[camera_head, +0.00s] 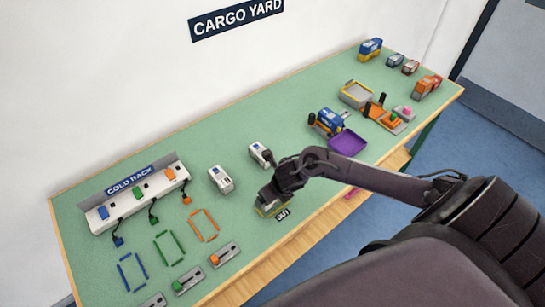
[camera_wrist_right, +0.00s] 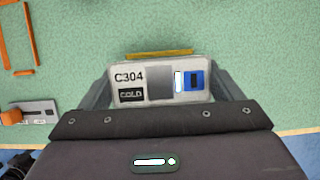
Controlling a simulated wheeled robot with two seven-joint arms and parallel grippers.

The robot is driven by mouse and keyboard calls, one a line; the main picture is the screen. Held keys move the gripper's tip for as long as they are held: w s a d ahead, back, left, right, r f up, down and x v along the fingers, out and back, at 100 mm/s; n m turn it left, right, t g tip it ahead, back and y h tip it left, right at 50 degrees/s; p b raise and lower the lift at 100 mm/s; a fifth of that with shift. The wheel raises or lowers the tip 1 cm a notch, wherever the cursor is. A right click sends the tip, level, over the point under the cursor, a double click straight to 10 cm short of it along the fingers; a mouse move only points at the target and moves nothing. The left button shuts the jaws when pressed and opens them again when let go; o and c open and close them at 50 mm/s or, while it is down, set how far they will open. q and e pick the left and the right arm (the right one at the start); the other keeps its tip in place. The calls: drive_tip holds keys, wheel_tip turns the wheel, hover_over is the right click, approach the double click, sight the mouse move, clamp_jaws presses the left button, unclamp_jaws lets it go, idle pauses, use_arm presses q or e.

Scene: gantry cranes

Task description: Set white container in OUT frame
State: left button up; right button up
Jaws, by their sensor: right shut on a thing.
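A white container (camera_wrist_right: 160,85) marked C304 and COLD, with a blue patch, sits between the fingers of my right gripper (camera_wrist_right: 160,95). In the head view my right gripper (camera_head: 268,198) is low over the yellow OUT frame (camera_head: 262,214), beside the OUT label (camera_head: 283,215), and hides most of the container. In the wrist view a yellow edge of the frame (camera_wrist_right: 155,53) shows just beyond the container. I cannot tell whether the container touches the table. My left gripper is out of view.
Two other white containers (camera_head: 221,179) (camera_head: 261,155) stand behind my right gripper. The cold rack (camera_head: 140,203) and coloured outline frames (camera_head: 168,248) lie to the left. A purple tray (camera_head: 347,142) and vehicles are to the right. The table's front edge is close.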

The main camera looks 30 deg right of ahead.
wheel_tip(320, 180, down, 2)
drive_tip(key=shift+f, duration=0.2)
drive_tip(key=shift+f, duration=0.1)
drive_tip(key=o, duration=0.6)
drive_tip(key=shift+f, duration=0.1)
drive_tip(key=shift+o, duration=1.4)
